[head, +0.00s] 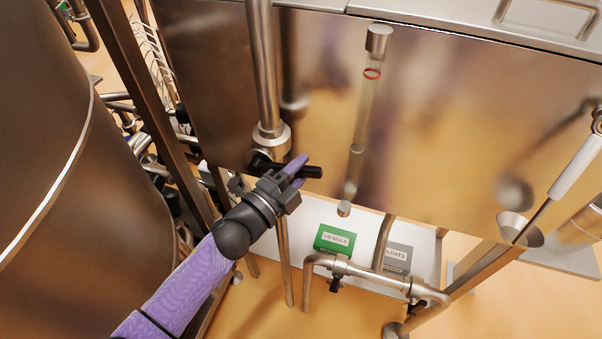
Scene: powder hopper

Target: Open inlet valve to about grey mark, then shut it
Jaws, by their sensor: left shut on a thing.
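The inlet valve is on the vertical steel pipe (264,65) at the left of the hopper. Its black lever handle (312,172) sticks out to the right, roughly level in the picture. My left gripper (294,176) is shut on the handle, with its purple fingers around it. The gripper hides part of the valve's lower body. I cannot make out a grey mark. My right gripper is not in view.
The steel hopper (450,120) fills the upper right. Below it a green box (335,240) and a grey box (397,258) sit on a white shelf, behind bent pipes (375,272). A large tank (60,150) stands close on the left.

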